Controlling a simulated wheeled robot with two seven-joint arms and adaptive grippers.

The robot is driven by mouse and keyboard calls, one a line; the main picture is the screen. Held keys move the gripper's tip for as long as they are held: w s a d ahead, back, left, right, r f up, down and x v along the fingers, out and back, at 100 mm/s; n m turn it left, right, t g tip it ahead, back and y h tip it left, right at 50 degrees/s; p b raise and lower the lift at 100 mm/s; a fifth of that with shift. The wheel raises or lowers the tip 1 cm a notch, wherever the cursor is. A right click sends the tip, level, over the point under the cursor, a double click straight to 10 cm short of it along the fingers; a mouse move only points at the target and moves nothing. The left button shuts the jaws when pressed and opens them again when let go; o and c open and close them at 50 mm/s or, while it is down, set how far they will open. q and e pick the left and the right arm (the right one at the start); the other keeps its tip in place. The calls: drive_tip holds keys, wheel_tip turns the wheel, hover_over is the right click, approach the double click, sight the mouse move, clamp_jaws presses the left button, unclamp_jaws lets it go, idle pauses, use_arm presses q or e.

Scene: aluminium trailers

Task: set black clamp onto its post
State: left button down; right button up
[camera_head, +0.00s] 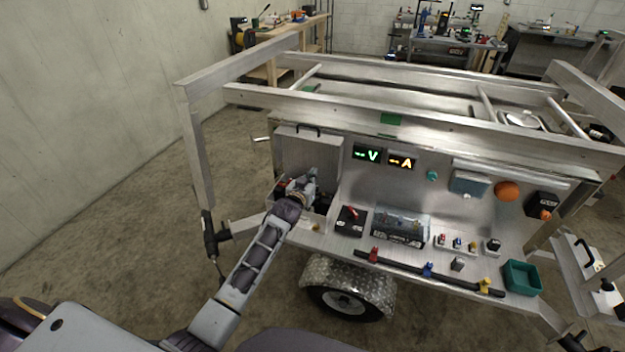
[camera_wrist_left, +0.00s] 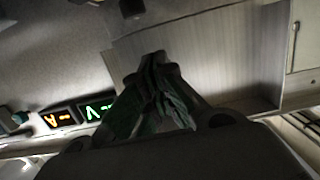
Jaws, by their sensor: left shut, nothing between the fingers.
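I cannot single out the black clamp for certain. A small black piece (camera_head: 493,246) sits on a pale block at the right of the trailer's work shelf, beside a row of small coloured pieces on posts (camera_head: 457,243). A dark rail (camera_head: 405,268) along the front edge carries a red clamp (camera_head: 373,255), a blue clamp (camera_head: 427,269) and a yellow clamp (camera_head: 485,284). A grey piece (camera_head: 457,264) stands by the rail. My left gripper (camera_head: 312,180) is at the open compartment left of the panel. In the left wrist view its fingers (camera_wrist_left: 155,62) are shut and empty.
A green display (camera_head: 367,153) and an orange display (camera_head: 401,162) are on the upright panel. A clear-lidded box (camera_head: 401,226) and a black box with a red lever (camera_head: 350,220) stand on the shelf. A teal bin (camera_head: 521,278) is at the right. Trailer frame bars (camera_head: 400,110) cross above.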

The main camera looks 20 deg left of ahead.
use_arm(q)
drive_tip(key=s+r, duration=0.2)
drive_tip(key=s, duration=0.8)
drive_tip(key=shift+a, duration=0.3)
drive_tip(key=shift+r, duration=0.1)
idle(0.5)
